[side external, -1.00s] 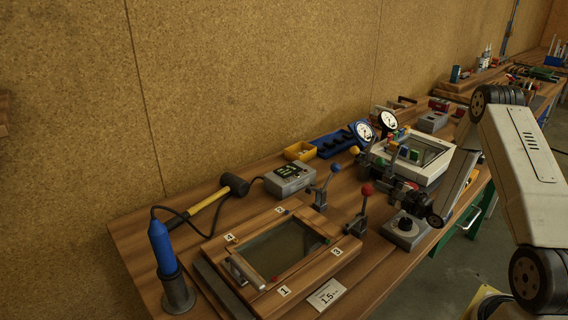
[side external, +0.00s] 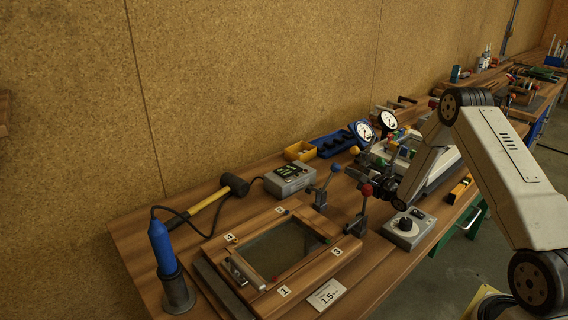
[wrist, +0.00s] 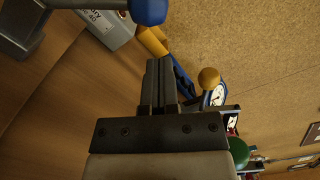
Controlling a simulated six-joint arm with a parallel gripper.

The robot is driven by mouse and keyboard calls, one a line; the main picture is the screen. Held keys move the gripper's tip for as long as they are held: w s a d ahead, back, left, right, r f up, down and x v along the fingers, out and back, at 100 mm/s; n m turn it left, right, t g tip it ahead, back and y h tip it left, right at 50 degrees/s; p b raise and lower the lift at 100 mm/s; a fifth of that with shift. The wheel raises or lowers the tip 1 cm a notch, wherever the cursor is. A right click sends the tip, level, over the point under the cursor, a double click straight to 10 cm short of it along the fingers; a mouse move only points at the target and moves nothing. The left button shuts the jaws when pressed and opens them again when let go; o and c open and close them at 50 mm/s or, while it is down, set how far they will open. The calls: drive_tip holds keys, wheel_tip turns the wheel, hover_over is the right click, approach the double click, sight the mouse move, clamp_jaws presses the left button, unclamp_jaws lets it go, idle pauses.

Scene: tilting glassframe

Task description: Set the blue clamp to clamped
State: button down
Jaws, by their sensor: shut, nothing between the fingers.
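The blue clamp has a grey lever with a round blue knob (side external: 335,168) and stands at the back edge of the wooden frame (side external: 240,220). Its lever stands up, leaning slightly right. In the wrist view the blue knob (wrist: 148,11) is at the top, just beyond my fingertips. My gripper (side external: 351,172) is shut and empty, a little right of the knob, with a gap visible in the wrist view. Its dark fingers (wrist: 161,66) point toward the knob. The clamp's base is partly out of the wrist view.
A red-knobbed lever (side external: 367,190) stands close in front of my gripper. A yellow knob (side external: 354,150) is behind it. A grey box (side external: 290,179), a mallet (side external: 235,185) and a blue tool in a stand (side external: 161,245) lie left. A dial box (side external: 405,228) is at right.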

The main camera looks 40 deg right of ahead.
drive_tip(key=shift+w+a+r, duration=0.2)
drive_tip(key=shift+a+r, duration=0.3)
drive_tip(key=shift+a, duration=0.35)
drive_tip(key=a+r+n, duration=0.3)
drive_tip(key=n, duration=0.1)
drive_tip(key=shift+a+r, duration=0.2)
drive_tip(key=shift+r, duration=0.1)
idle(0.4)
